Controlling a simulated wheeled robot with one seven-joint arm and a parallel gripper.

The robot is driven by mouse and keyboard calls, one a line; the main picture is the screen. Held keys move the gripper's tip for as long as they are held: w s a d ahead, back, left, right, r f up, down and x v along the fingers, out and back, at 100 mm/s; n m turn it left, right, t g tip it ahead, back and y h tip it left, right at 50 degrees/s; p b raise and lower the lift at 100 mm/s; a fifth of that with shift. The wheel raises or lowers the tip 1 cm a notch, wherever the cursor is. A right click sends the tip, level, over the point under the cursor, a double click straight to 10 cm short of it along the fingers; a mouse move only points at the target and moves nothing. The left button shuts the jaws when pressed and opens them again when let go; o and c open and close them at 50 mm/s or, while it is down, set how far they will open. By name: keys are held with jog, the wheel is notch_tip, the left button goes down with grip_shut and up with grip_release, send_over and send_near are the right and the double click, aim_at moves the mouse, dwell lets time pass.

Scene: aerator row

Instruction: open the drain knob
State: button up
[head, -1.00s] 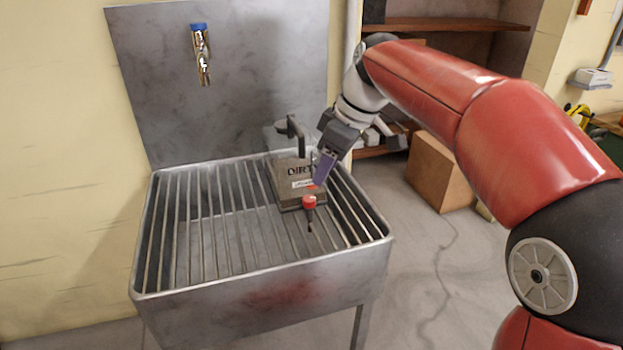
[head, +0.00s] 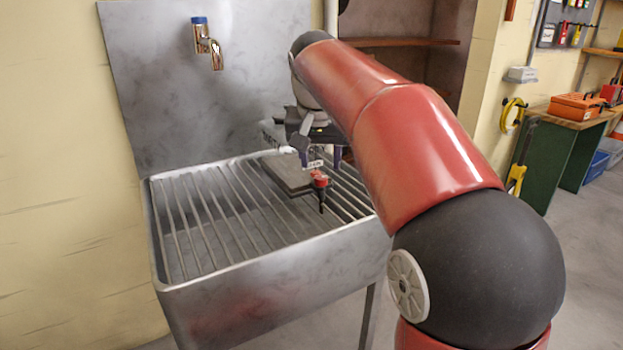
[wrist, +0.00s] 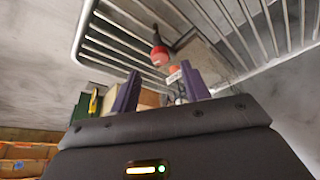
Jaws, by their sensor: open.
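The drain knob (head: 319,179) is a small red cap with a dark spout below it, at the front of a grey can (head: 287,172) on the sink's metal grate. The can's rear is partly hidden by my arm and gripper. My gripper (head: 321,157) is open, with two purple fingers just above and behind the knob in the head view. In the wrist view the red knob (wrist: 160,55) shows beyond the open fingers of my gripper (wrist: 160,82), between their lines. Nothing shows between the fingers, and I see no clear contact with the knob.
The steel sink (head: 260,272) has a raised rim and slatted grate (head: 215,225), clear to the left of the can. A tap (head: 208,45) sticks out from the backsplash above. A workbench (head: 570,115) with an orange toolbox stands far right.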

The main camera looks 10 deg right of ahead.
aim_at(321, 178)
jog(key=shift+b+x, duration=0.45)
jog(key=shift+x, duration=1.9)
jog(key=shift+r, duration=0.1)
jog(key=shift+c, duration=0.5)
jog(key=c, duration=0.9)
jog(key=shift+s+d+r+n+y+p, duration=0.15)
jog(key=shift+n+y+p, duration=0.25)
jog(key=shift+n+p, duration=0.7)
jog(key=shift+n+y+p, duration=0.3)
jog(key=shift+n+y, duration=0.2)
jog(key=shift+n, duration=0.7)
jog(key=o, duration=1)
jog(key=p+v, duration=0.2)
jog(key=v, duration=0.5)
jog(key=shift+r, duration=0.15)
